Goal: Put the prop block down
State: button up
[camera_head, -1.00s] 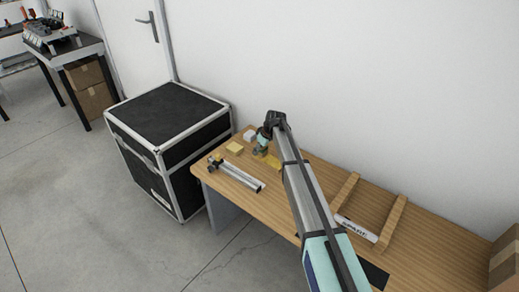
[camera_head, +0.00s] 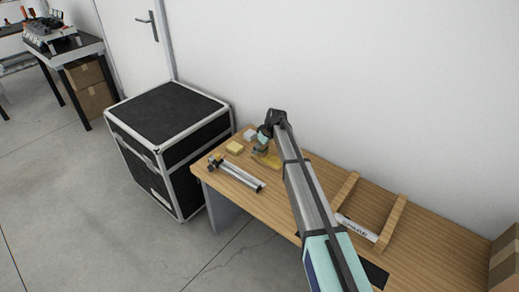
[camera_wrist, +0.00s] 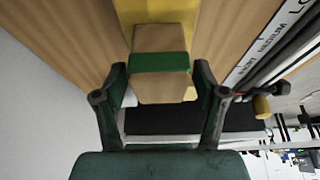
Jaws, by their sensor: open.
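The prop block (camera_wrist: 160,90) is a light wooden block with a green band, seen in the wrist view just beyond and between my fingers. It appears to stand on a yellow patch (camera_wrist: 160,12) on the wooden table; the same yellow patch shows in the head view (camera_head: 272,161). My gripper (camera_wrist: 160,72) is open, with one dark finger on each side of the block and a gap on both sides. In the head view my gripper (camera_head: 262,148) is low over the left part of the table, and the block itself cannot be made out there.
A yellow block (camera_head: 235,147), a whitish block (camera_head: 249,134) and a metal rail (camera_head: 240,176) lie left of my gripper. A black case (camera_head: 170,118) stands beside the table, and a wall runs behind.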

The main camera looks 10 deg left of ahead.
jog(key=v, duration=1.1)
jog(key=shift+b, duration=0.35)
